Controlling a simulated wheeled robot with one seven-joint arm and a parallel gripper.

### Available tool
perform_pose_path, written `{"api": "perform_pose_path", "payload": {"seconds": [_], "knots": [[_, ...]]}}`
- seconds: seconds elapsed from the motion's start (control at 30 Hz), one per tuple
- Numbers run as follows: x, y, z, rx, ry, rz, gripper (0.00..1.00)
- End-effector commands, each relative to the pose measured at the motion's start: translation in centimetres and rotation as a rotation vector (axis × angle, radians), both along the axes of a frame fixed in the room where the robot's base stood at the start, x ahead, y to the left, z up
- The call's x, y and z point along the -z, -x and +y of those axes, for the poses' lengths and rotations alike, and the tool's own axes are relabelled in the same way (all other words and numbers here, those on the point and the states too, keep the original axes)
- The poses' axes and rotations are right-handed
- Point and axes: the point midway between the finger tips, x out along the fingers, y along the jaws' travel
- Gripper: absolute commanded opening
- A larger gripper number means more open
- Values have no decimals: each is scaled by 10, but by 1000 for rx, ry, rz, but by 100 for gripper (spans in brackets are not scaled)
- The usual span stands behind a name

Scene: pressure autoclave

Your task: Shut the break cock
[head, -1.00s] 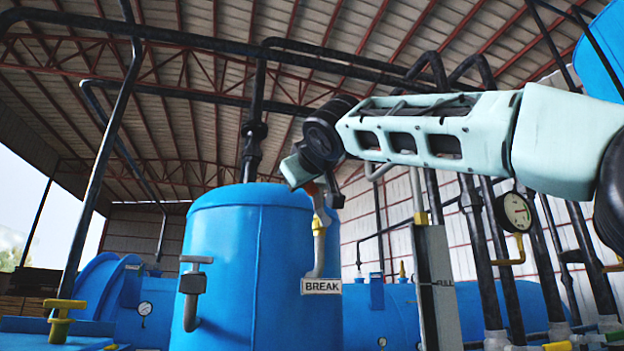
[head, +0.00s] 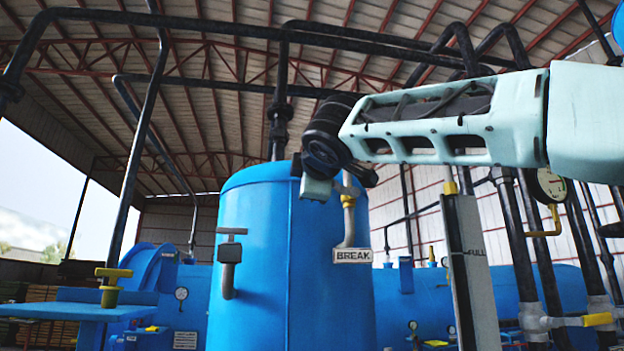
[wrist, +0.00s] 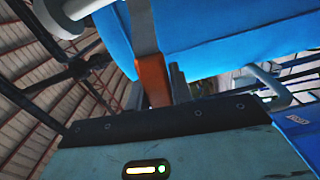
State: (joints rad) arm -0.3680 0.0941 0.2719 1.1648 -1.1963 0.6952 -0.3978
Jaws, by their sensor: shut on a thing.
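The break cock (head: 348,202) is a small brass-coloured valve on a grey pipe at the right side of the blue tank, just above the sign reading BREAK (head: 352,256). My gripper (head: 336,186) is at the cock's lever, just above the valve body, and largely hides the lever in the head view. In the wrist view the lever is a flat grey bar with an orange grip (wrist: 153,80), which runs down to the black edge of my gripper. My gripper is shut on this lever; the fingertips are mostly hidden.
The blue tank (head: 250,270) stands directly behind and left of my gripper. A grey-handled valve (head: 230,255) is on its front. A FULL gauge board (head: 470,265), a dial gauge (head: 548,186) and dark pipes stand to the right.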

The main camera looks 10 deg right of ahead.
Motion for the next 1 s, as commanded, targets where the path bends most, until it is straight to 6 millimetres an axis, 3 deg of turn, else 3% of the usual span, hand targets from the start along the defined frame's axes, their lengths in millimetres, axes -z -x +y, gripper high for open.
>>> {"api": "perform_pose_path", "payload": {"seconds": [0.3,0.8,0.83,0.9,1.0], "knots": [[12,0,1,-1,105,2,0],[14,0,1,0,126,4,0],[14,0,1,0,126,4,24],[14,0,1,0,126,4,44],[14,0,1,0,124,3,44]]}}
